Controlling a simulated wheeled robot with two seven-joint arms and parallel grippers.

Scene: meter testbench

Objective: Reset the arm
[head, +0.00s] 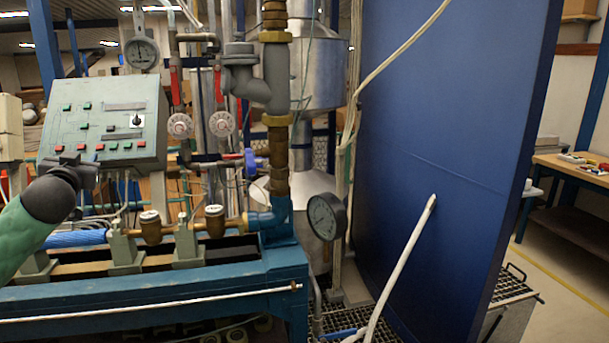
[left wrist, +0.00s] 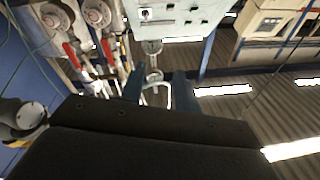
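My left arm comes in from the left edge in the head view, with a green sleeve and a dark round wrist. My left gripper (head: 82,168) is in front of the lower left corner of the grey-green control box (head: 110,120); I cannot tell the gap in depth. In the left wrist view the two blue-grey fingers of the left gripper (left wrist: 158,88) stand apart with nothing held between them. The control box (left wrist: 182,18) shows upside down at the top of that view. My right arm and gripper are in neither view.
A blue testbench frame (head: 150,298) carries pipes and brass fittings (head: 214,220) beside the arm. A round gauge (head: 326,217) and a tall blue panel (head: 450,150) stand to the right.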

